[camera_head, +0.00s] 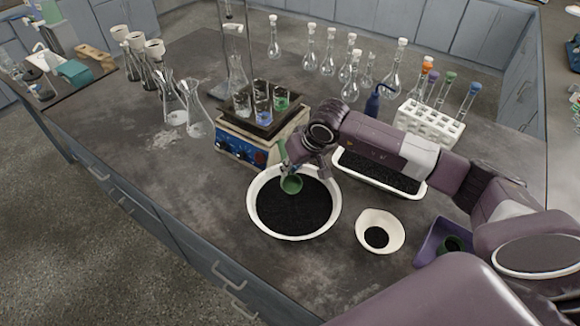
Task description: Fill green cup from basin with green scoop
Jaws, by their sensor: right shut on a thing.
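My right gripper (288,168) is shut on the green scoop (291,184). Whether the bowl touches the grains or holds any is too small to tell. A small glass with green in it (281,103) stands on the shaker. My left gripper is not in view.
The sieve shaker (240,146) stands behind the basin with several small glasses on top. A white bowl (367,222) with some dark grains is right of the basin. A white tray (422,190) and test-tube rack (430,128) stand beyond my right arm. The left front counter is clear.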

